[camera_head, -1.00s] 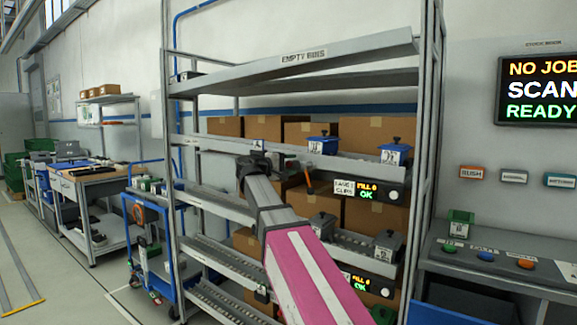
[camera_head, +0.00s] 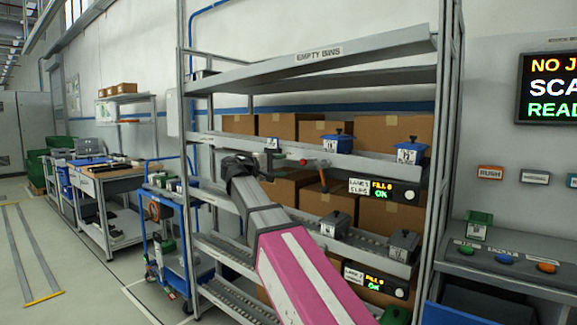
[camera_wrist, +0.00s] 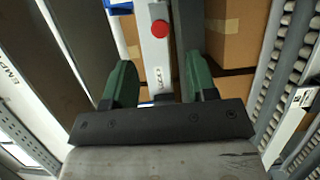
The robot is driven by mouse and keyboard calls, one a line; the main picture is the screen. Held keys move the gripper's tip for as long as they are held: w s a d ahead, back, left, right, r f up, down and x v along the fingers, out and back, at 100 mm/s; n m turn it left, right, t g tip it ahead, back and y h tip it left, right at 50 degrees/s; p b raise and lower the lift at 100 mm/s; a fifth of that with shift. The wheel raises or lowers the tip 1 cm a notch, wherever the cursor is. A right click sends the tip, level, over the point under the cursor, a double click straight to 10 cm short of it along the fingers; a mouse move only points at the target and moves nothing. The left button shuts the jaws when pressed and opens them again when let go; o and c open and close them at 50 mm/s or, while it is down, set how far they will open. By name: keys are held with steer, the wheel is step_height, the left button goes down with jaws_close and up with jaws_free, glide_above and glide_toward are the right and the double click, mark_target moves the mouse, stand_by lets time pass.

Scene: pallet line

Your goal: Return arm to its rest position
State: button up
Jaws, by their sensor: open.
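My arm, pink and grey, reaches up from the bottom of the head view toward the shelf rack (camera_head: 450,140). In the wrist view my gripper (camera_wrist: 160,88) shows two green fingers held wide apart. Nothing is between the fingertips. Beyond them a pale shelf rail (camera_wrist: 157,65) carries a red round button (camera_wrist: 159,28). Whether the fingers touch the rail cannot be told.
Cardboard boxes (camera_head: 384,135) and blue bins (camera_head: 411,152) stand on the rack. Grey bins (camera_head: 403,245) sit on the level below. A blue cart (camera_head: 167,230) stands left of the rack, and a button console (camera_head: 512,262) stands right. Open floor (camera_head: 80,280) lies at the left.

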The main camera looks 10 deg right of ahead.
steer(key=shift+s+a, duration=0.1)
steer(key=shift+a, duration=0.15)
steer(key=s+d+f+g+y, duration=0.1)
steer(key=d+f+y, duration=0.2)
steer(key=f, duration=0.9)
steer(key=s+d+f+g+y, duration=0.1)
steer(key=d+f+y, duration=0.1)
steer(key=f, duration=0.9)
steer(key=s+d+f+g+y, duration=0.1)
steer(key=d+f+y, duration=0.2)
steer(key=f, duration=0.9)
steer(key=s+f+m+g+y, duration=0.2)
steer(key=s+f+y, duration=0.2)
steer(key=s+f, duration=0.4)
steer(key=s+f+m+g+y, duration=0.1)
steer(key=s+f+y, duration=0.3)
steer(key=s+f, duration=0.4)
step_height(320, 180, down, 7)
steer(key=shift+d+f+m+g+y, duration=0.15)
steer(key=shift+m+g+y, duration=0.2)
steer(key=shift+m, duration=0.35)
